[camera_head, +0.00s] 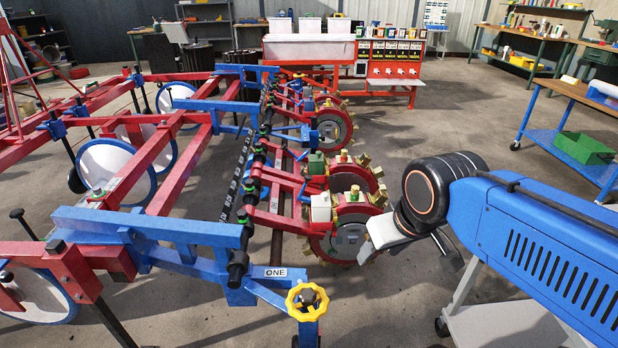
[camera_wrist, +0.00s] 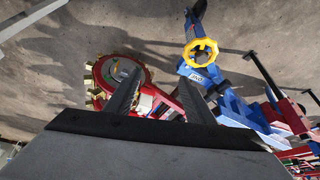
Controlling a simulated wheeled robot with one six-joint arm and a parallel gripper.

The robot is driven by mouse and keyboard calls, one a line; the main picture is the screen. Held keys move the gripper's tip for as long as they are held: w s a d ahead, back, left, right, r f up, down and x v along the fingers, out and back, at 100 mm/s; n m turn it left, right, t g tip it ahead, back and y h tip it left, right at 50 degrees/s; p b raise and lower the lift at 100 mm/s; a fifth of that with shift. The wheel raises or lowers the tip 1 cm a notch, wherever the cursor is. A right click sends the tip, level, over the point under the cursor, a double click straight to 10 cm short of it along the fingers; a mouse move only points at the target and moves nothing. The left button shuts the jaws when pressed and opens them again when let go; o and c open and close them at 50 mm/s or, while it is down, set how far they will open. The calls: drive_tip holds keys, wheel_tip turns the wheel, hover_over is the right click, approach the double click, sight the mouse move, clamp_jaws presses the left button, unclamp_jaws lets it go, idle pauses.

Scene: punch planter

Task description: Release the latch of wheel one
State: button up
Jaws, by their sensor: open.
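The planter's nearest blue bracket carries a white plate (camera_head: 275,273) reading ONE, with a yellow handwheel (camera_head: 307,298) at its end. The handwheel also shows at the top of the wrist view (camera_wrist: 200,52). Near the bracket stands a red punch wheel (camera_head: 318,245) with brass-coloured punches around its rim; it shows left of centre in the wrist view (camera_wrist: 100,82). I cannot clearly pick out its latch. My gripper (camera_wrist: 160,92) is open and empty. Its dark fingers are apart, with the wheel behind the left one and the blue bracket beyond the right one. Its pale body partly hides the wheel in the head view.
More punch wheels (camera_head: 333,125) stand farther along the planter's black bar. Red and blue frame beams fill the left. A blue cart (camera_head: 590,168) with a green bin (camera_head: 583,148) stands at right. The concrete floor (camera_head: 470,110) between planter and cart is open.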

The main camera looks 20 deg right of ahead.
drive_tip(key=shift+w+r, duration=0.15)
drive_tip(key=shift+w, duration=0.1)
drive_tip(key=c, duration=1)
drive_tip(key=shift+m+g+y, duration=0.5)
drive_tip(key=shift+m+g, duration=0.2)
drive_tip(key=shift+m, duration=0.1)
drive_tip(key=w+r, duration=0.1)
drive_tip(key=w, duration=0.3)
drive_tip(key=w+r, duration=0.2)
drive_tip(key=w, duration=0.3)
drive_tip(key=w+r, duration=0.1)
drive_tip(key=w, duration=0.3)
drive_tip(key=shift+w+d+r, duration=0.15)
drive_tip(key=shift+w+r, duration=0.05)
drive_tip(key=shift+w, duration=0.1)
clamp_jaws()
drive_tip(key=w+d+m+y, duration=0.1)
drive_tip(key=w+d, duration=0.2)
drive_tip(key=w, duration=1.2)
drive_tip(key=w+d+f+m+y, duration=0.1)
drive_tip(key=w+d+f, duration=0.3)
drive_tip(key=w, duration=0.4)
drive_tip(key=w+d+f+m+y, duration=0.1)
drive_tip(key=w+d+f, duration=0.3)
drive_tip(key=w+f, duration=0.2)
drive_tip(key=w+d+f+m+g+y, duration=0.1)
drive_tip(key=w+d+f, duration=0.3)
drive_tip(key=w, duration=0.6)
drive_tip(key=shift+w+f, duration=0.35)
drive_tip(key=shift+f, duration=0.1)
